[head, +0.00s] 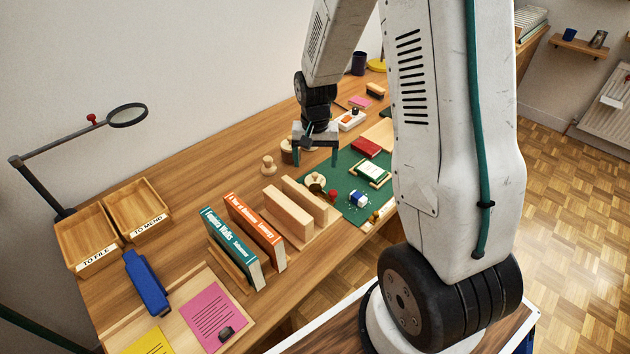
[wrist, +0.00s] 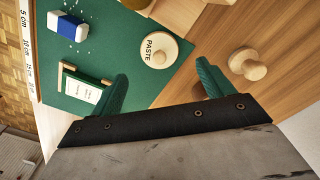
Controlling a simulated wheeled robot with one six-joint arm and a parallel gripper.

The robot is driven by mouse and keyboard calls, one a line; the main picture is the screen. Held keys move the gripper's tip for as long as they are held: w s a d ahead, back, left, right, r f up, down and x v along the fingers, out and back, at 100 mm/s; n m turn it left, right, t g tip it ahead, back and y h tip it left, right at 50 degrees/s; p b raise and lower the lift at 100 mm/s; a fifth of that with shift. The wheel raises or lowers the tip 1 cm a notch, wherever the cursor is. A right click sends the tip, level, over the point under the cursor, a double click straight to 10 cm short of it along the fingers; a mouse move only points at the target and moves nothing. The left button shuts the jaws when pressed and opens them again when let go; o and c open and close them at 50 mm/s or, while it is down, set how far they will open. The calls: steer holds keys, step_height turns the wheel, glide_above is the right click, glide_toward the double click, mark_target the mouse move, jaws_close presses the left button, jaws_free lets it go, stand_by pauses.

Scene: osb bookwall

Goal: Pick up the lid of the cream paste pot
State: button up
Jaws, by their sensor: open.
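The cream paste pot's round lid (wrist: 150,42), with a wooden knob and the word PASTE on it, shows from above in the wrist view. The lid hides most of the pot below. In the head view the cream pot (head: 316,181) stands at the left edge of the green mat. My gripper (head: 316,163) is open and empty, pointing down above the table, with its green fingers apart. In the wrist view my gripper (wrist: 162,70) has its fingertips to either side of the lid and a little short of it. Nothing touches the lid.
A turned wooden knob piece (wrist: 247,64) stands near the right finger. A framed card (wrist: 83,90) and a blue-white eraser (wrist: 67,26) lie on the green mat (wrist: 105,40). Wooden bookends (head: 287,214) and upright books (head: 232,247) stand nearby. A red book (head: 366,147) lies on the mat's far side.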

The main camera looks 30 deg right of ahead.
mark_target(315, 174)
step_height(315, 174, down, 6)
steer(key=shift+s+a+r, duration=0.15)
steer(key=c, duration=1.1)
